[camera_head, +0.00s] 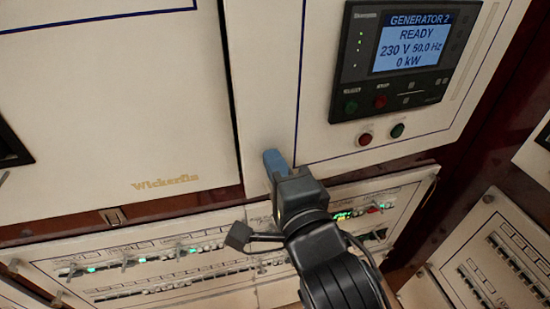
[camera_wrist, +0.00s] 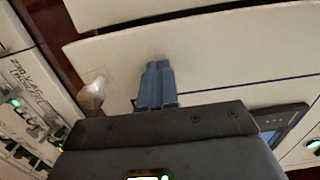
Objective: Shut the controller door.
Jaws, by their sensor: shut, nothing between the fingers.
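The controller door (camera_head: 270,80) is a cream panel with a dark blue border line, and it carries a dark controller unit (camera_head: 395,55) with a lit "GENERATOR 2 READY" screen. A narrow dark gap runs along its left edge. I cannot tell whether it sits flush or slightly ajar. My gripper (camera_head: 275,160) is shut and empty, its blue fingertips at the door's lower left part. In the wrist view the fingertips (camera_wrist: 157,75) lie over the cream door face (camera_wrist: 220,60). They look close to it; contact is not certain.
A cream "Wickerfin" panel (camera_head: 110,110) fills the left. Below runs a breaker panel (camera_head: 190,260) with rows of switches and green lights. Another breaker panel (camera_head: 500,260) stands at lower right. Red and green buttons (camera_head: 365,139) sit below the controller. A pale, shiny, knob-like thing (camera_wrist: 92,94) shows left of my fingers.

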